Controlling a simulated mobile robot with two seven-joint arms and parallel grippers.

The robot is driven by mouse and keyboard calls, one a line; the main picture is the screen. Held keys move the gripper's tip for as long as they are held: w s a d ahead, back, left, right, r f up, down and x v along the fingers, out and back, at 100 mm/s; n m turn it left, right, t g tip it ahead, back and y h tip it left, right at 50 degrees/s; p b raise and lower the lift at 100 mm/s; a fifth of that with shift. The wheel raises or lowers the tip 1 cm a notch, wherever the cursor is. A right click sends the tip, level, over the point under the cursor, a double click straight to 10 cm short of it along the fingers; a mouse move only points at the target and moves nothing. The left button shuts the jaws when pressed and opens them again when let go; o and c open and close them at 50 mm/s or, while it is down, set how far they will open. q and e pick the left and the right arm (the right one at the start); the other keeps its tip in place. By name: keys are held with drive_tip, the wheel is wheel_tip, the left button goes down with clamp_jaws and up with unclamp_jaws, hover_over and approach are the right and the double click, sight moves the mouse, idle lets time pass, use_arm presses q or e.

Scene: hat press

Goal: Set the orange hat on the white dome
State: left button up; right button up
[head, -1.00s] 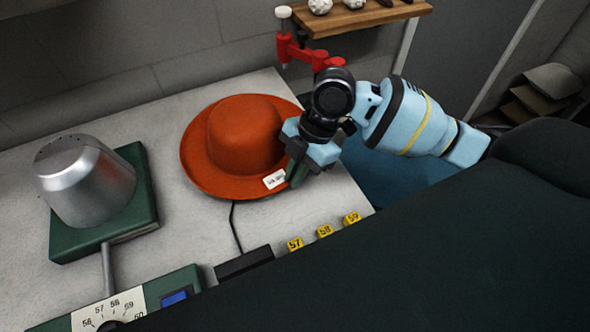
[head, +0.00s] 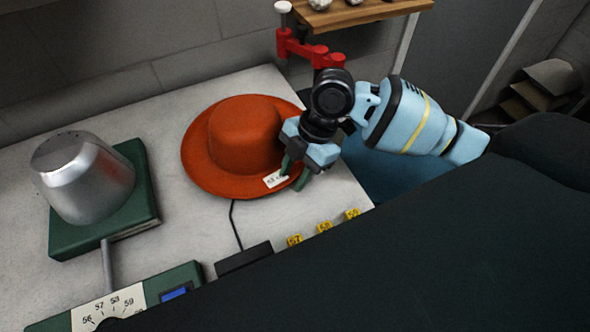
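The orange hat (head: 240,135) lies brim down on the grey table, crown up, with a small white tag (head: 275,180) on its brim. The dome (head: 85,180) looks silvery metal rather than white and stands bare on a green base (head: 70,240) at the left. My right gripper (head: 295,173) is at the hat's right brim edge, its green fingers apart, one over the brim and one at its outer edge. Whether they touch the brim I cannot tell. My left gripper is not in view.
A green panel with a size dial (head: 118,300) sits at the front left. A black box (head: 245,258) and yellow numbered blocks (head: 324,227) lie at the front edge. A red clamp (head: 305,50) and wooden shelf (head: 350,14) are behind. Table between dome and hat is clear.

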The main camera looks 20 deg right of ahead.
drive_tip(key=v, duration=0.7)
drive_tip(key=shift+r, duration=0.4)
drive_tip(key=shift+s+d+f, duration=0.1)
drive_tip(key=shift+d, duration=0.05)
